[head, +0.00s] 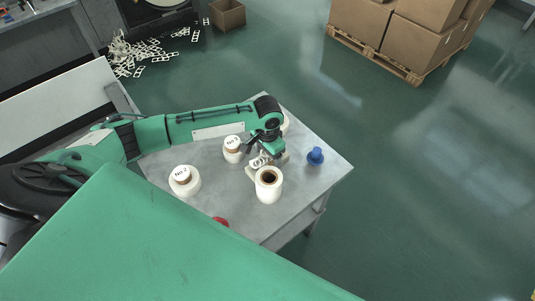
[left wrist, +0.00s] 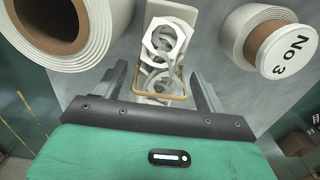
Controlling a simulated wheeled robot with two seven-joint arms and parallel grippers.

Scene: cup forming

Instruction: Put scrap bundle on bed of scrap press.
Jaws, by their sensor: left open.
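The scrap bundle (left wrist: 165,50) is a stack of white cut-out strips with a tan band around it. It lies on the grey table (head: 215,200) among paper rolls, and in the head view the bundle (head: 259,161) shows just below my left gripper (head: 270,153). In the left wrist view my left gripper (left wrist: 160,88) is open, with one finger on each side of the bundle's near end and gaps beside it. A pale flat piece shows behind or under the bundle. I cannot identify the scrap press or its bed in these views. My right gripper is not in view.
A white roll (head: 268,190) stands close to the bundle. Rolls marked No 3 (head: 232,150) and No 2 (head: 184,182) stand to the left, a blue object (head: 316,156) to the right. Loose scrap (head: 140,50) litters the floor. Boxes on a pallet (head: 375,52) stand behind.

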